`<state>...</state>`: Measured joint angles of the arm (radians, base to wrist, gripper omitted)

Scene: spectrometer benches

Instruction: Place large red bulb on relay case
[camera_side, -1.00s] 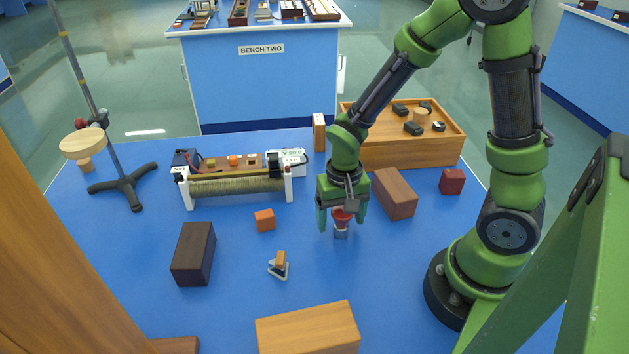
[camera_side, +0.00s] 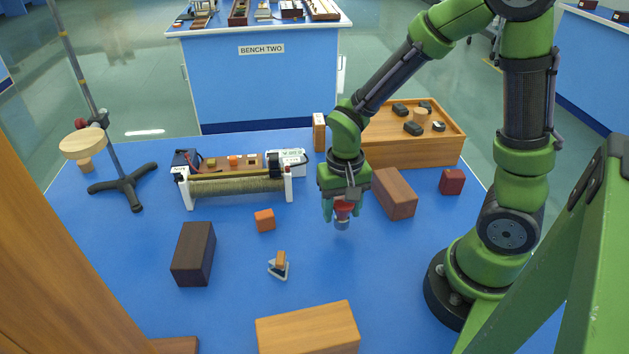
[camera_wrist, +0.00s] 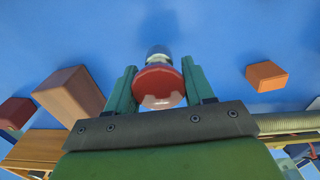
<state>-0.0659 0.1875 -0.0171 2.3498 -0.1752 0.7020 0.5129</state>
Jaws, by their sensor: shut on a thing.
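The large red bulb (camera_side: 344,206) has a red top and a silver-grey base pointing down. My gripper (camera_side: 342,211) is shut on its red part. In the wrist view the red bulb (camera_wrist: 158,84) sits between the two green fingers of my gripper (camera_wrist: 160,80), with the silver base beyond. The bulb is upright and appears slightly above the blue bench top. No box carries a readable relay label, so I cannot tell for sure which is the relay case. A dark brown box (camera_side: 193,254) stands left of centre, and a brown box (camera_side: 395,194) is just right of my gripper.
An orange cube (camera_side: 264,220) and a small triangular piece (camera_side: 278,268) lie left of the gripper. A coil apparatus (camera_side: 236,186) stands behind them. A wooden tray (camera_side: 390,153) is behind right, a dark red cube (camera_side: 452,181) at right, a light wooden block (camera_side: 309,328) in front.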

